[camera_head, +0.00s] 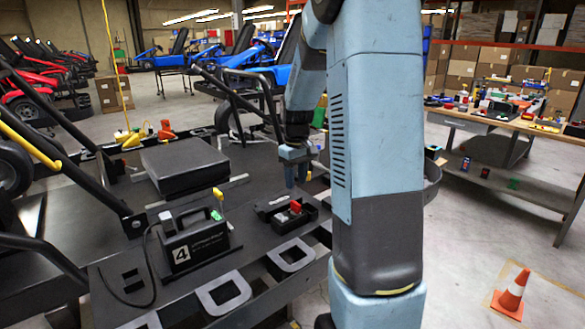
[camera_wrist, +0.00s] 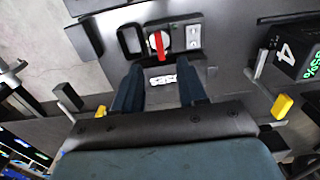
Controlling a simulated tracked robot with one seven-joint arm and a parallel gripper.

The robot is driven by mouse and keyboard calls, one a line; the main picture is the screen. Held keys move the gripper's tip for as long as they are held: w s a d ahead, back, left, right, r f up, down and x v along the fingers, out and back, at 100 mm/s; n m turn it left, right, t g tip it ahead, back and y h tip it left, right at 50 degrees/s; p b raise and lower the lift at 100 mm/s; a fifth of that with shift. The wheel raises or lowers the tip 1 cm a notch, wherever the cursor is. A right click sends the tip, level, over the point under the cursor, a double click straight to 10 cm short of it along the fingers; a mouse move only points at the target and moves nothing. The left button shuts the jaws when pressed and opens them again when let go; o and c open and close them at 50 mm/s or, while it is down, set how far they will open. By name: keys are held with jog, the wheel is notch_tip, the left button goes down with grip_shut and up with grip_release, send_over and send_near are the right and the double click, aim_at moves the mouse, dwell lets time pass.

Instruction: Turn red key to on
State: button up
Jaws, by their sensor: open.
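The red key (camera_head: 296,206) stands up from a small black panel (camera_head: 309,214) on the dark kart chassis. In the wrist view the red key (camera_wrist: 159,45) sits on a pale round switch face, its long side pointing up and down in the picture. My gripper (camera_wrist: 160,85) is open and empty, with its two dark fingers apart below the key and the key lined up between them. In the head view my gripper (camera_head: 294,170) is above and behind the panel, apart from the key. Any on/off marks are too small to read.
A black battery box marked 4 (camera_head: 192,243) with a handle stands left of the panel; it also shows in the wrist view (camera_wrist: 297,52). A black seat-like block (camera_head: 185,166) lies behind it. Black roll bars cross the left side. An orange cone (camera_head: 512,292) stands right.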

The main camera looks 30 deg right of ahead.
aim_at(296, 203)
notch_tip(296, 203, down, 8)
jog(key=shift+r, duration=0.1)
dwell(0.4)
jog(key=shift+c, duration=0.4)
grip_shut()
jog(key=m, duration=0.3)
jog(key=shift+m, duration=1.5)
